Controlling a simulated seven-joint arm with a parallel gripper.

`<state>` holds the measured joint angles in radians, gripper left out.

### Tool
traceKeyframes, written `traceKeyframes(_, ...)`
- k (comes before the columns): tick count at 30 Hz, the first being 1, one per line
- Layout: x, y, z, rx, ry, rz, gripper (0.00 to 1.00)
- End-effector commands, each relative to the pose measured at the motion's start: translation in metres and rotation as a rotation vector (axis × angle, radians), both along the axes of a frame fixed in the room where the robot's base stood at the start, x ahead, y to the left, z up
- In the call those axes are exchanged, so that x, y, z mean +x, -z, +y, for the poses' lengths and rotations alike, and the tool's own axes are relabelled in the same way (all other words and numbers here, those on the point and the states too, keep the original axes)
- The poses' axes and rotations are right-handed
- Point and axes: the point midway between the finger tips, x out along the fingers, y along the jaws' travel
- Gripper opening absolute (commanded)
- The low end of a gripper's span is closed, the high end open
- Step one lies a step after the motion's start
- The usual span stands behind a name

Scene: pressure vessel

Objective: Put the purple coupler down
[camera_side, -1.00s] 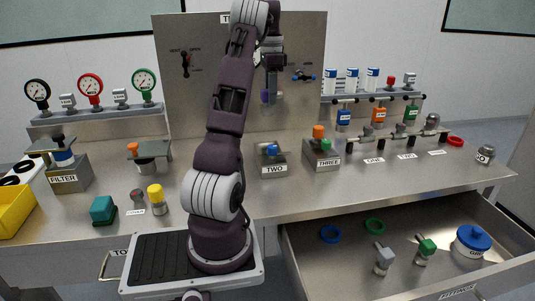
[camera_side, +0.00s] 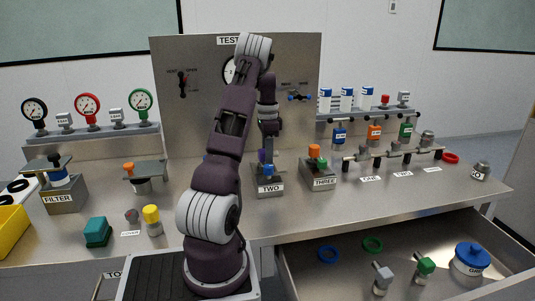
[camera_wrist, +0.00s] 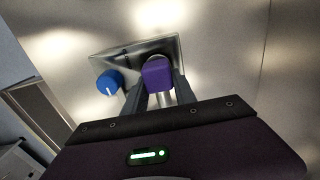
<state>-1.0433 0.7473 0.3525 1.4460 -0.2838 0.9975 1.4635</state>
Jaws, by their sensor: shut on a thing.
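The purple coupler (camera_wrist: 157,74) is held between the two fingers of my gripper (camera_wrist: 159,88) in the wrist view. In the side view the coupler (camera_side: 262,156) is a small purple patch, partly hidden by my arm. My gripper (camera_side: 266,150) points down at the block labelled TWO (camera_side: 269,189). In the wrist view the coupler overlaps the metal top of this block (camera_wrist: 174,47), beside a blue knob (camera_wrist: 110,82). I cannot tell whether the coupler touches the block.
The block labelled THREE (camera_side: 318,178), with an orange part on top, stands just right of TWO. The upright panel (camera_side: 190,125) rises behind. An open drawer (camera_side: 400,240) with several fittings is at front right. The bench front near TWO is clear.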

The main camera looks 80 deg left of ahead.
Motion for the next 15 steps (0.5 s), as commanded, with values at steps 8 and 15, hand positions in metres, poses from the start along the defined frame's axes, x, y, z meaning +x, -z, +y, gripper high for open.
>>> traceKeyframes(8, -0.0002, 0.0026, 0.0000, -0.001, 0.000, 0.001, 0.54)
traceKeyframes(15, -0.0002, 0.0023, 0.0000, 0.000, 0.000, 0.000, 0.54)
